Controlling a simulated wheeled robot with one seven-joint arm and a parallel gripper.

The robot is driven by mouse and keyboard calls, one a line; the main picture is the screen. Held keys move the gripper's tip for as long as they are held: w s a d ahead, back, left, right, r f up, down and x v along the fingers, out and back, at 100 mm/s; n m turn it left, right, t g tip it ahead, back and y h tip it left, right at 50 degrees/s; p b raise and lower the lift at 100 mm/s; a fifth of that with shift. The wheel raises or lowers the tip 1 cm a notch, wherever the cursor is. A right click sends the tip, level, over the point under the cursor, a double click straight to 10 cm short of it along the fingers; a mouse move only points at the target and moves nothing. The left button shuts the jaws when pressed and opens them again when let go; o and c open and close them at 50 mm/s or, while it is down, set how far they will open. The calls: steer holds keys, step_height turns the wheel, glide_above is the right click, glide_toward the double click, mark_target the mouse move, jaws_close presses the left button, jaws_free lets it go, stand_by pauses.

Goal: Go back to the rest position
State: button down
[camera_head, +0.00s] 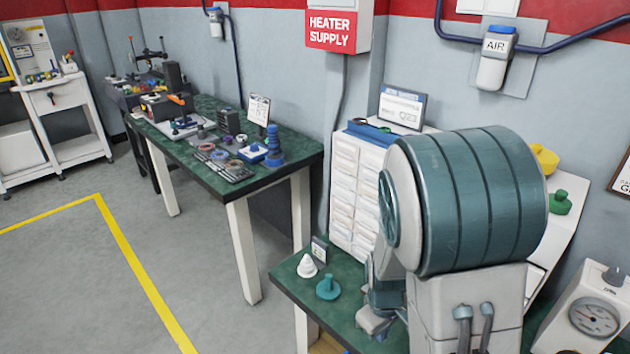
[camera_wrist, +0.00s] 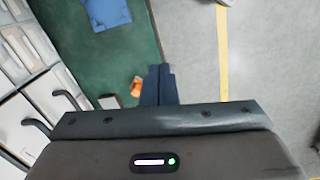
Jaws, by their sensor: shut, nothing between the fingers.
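My gripper (camera_wrist: 159,70) shows in the wrist view with its two dark fingers together and nothing between them. The fingers are over the edge of a green-topped table (camera_wrist: 130,50), with the floor to the right. In the head view my own arm, with a large teal cylindrical link, fills the right middle. It hides part of the near green table (camera_head: 300,285), and I cannot clearly make out the fingertips there.
A white cone (camera_head: 307,266) and a teal knobbed part (camera_head: 327,287) stand on the near table beside my arm. A white drawer cabinet (camera_head: 345,190) stands behind. A cluttered bench (camera_head: 222,180) is farther left. The floor inside the yellow line (camera_head: 140,270) is clear.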

steer(key=s+r+m+t+p, duration=0.1)
steer(key=s+r+m, duration=0.2)
steer(key=r, duration=0.7)
steer(key=s+r+m+t+y+p, duration=0.1)
steer(key=s+r+m, duration=0.3)
steer(key=r, duration=0.6)
steer(key=shift+s+d+r+t, duration=0.25)
steer(key=shift+s+t, duration=0.05)
steer(key=shift+s, duration=0.9)
